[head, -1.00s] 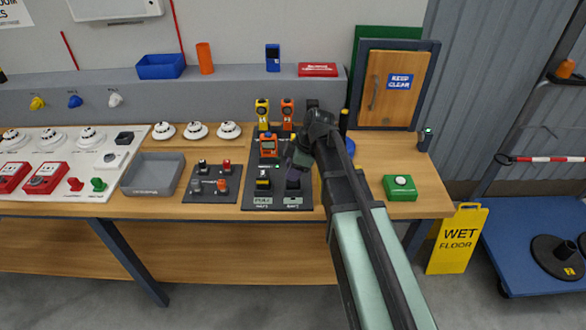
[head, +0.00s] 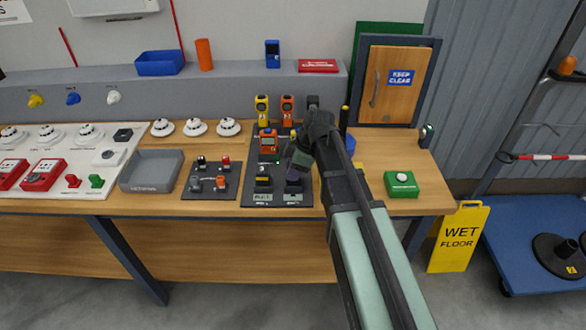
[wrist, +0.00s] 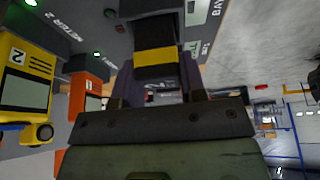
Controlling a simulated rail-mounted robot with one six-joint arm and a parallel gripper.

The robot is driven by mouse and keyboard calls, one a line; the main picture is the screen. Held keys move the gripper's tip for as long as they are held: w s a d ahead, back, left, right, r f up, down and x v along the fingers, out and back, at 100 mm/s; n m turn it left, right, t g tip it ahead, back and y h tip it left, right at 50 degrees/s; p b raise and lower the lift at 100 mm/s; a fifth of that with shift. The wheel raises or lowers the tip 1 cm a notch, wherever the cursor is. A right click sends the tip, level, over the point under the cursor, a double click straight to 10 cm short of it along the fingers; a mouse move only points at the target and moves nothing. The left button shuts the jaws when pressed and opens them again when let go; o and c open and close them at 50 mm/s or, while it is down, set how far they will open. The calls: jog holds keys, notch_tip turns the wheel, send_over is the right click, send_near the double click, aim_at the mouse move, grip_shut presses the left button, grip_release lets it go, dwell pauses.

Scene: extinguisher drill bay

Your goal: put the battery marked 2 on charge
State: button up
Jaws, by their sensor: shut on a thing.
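My gripper (head: 296,169) is shut on a black battery with a yellow band, which shows between the fingers in the wrist view (wrist: 155,60). The battery is at the right-hand bay of the dark charging board (head: 249,190). I cannot tell whether it is fully seated, and its number is not readable. Another black battery with a yellow band (head: 263,183) stands in the left-hand bay. A yellow meter (head: 262,108), marked 2 in the wrist view (wrist: 22,85), and an orange meter (head: 287,107) stand behind. Another orange device (head: 268,143) sits nearer.
A smaller dark board (head: 210,188) with several small plugs and a grey tray (head: 150,170) lie left of the charging board. A green box with a white button (head: 402,186) stands right of my arm.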

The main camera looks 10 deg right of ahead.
jog(key=shift+f+b, duration=0.35)
jog(key=shift+f, duration=0.05)
jog(key=o, duration=1.5)
jog(key=shift+r, duration=0.1)
notch_tip(320, 180, up, 7)
jog(key=p, duration=0.7)
